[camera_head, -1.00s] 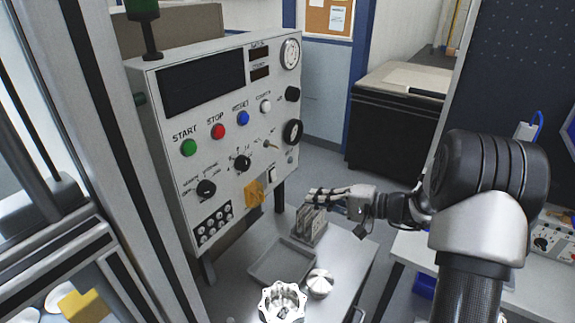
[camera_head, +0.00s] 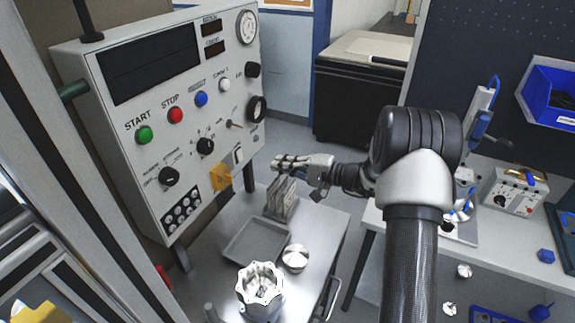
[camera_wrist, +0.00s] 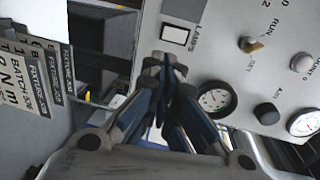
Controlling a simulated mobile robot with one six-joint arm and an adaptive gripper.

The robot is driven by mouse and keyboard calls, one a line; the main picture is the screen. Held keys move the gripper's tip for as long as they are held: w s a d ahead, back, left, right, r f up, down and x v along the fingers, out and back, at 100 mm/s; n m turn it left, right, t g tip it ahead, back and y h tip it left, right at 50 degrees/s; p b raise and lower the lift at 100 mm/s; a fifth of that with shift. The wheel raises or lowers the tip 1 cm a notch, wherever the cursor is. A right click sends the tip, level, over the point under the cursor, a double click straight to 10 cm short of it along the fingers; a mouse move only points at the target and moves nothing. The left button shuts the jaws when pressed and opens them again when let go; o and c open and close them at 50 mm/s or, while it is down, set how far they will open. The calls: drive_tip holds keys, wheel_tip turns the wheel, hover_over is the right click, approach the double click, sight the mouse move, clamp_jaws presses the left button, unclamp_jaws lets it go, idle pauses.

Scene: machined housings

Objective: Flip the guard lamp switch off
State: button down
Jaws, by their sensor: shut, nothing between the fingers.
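The guard lamp switch is most likely the small white rocker in a dark frame low on the right side of the control panel (camera_head: 150,150). This rocker (camera_head: 238,154) shows larger in the wrist view (camera_wrist: 175,35), near the top, beside a label that seems to read "LAMPS". Which way it is tipped is hard to tell. My gripper (camera_head: 277,162) is shut and empty, to the right of the rocker and apart from it in the head view. In the wrist view, my closed fingertips (camera_wrist: 166,64) appear just below the rocker.
A small toggle (camera_wrist: 250,45), a gauge (camera_wrist: 215,99) and a black knob (camera_wrist: 266,113) are near the rocker. An orange rotary handle (camera_head: 220,177) juts out below. Upright cards (camera_head: 281,197) stand under my gripper on a metal cart with a grey tray (camera_head: 232,258).

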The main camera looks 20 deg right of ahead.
sight(240, 156)
drive_tip(key=x, duration=0.9)
drive_tip(key=shift+a, duration=0.2)
drive_tip(key=shift+w, duration=0.15)
